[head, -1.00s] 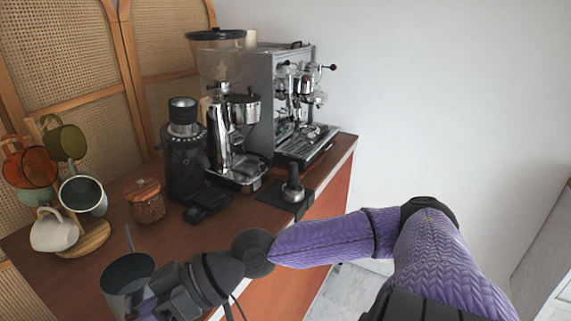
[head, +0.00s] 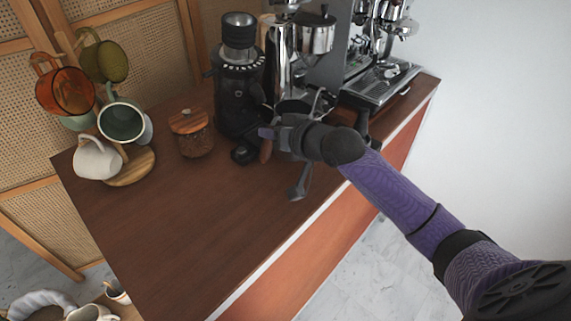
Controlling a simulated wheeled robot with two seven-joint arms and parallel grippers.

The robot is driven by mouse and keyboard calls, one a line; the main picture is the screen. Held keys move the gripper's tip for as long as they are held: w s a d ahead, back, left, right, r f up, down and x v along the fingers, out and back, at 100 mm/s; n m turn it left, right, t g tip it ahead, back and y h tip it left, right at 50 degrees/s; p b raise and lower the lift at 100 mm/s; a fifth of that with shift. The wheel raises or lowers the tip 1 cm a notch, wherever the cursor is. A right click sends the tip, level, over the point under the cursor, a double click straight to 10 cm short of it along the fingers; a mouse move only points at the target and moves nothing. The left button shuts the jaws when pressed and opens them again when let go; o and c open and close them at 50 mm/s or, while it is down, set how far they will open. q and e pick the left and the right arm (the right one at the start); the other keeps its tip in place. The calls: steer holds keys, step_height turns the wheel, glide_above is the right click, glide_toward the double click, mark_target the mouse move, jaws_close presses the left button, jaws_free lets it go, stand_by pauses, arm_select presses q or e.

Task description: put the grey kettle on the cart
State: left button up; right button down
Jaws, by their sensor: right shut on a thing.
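My right gripper (head: 268,133) is over the brown top of the coffee cart (head: 190,235), in front of the black grinder. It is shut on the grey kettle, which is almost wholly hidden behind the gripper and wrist. A narrow grey piece (head: 300,183) shows just below the wrist; I cannot tell whether it belongs to the kettle. I cannot tell whether the kettle touches the cart top. My left gripper is not in view.
The black grinder (head: 240,85) and espresso machine (head: 380,80) stand close behind my gripper. A wooden-lidded jar (head: 191,133) and a mug stand (head: 130,166) with several mugs are to the left. The cart top's front and middle are clear. Cups show below at lower left.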

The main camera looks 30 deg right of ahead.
step_height(320, 180, down, 6)
steer(key=shift+f+b, duration=0.25)
steer(key=shift+b, duration=0.7)
steer(key=shift+f, duration=0.1)
steer(key=shift+c, duration=2.4)
jaws_free()
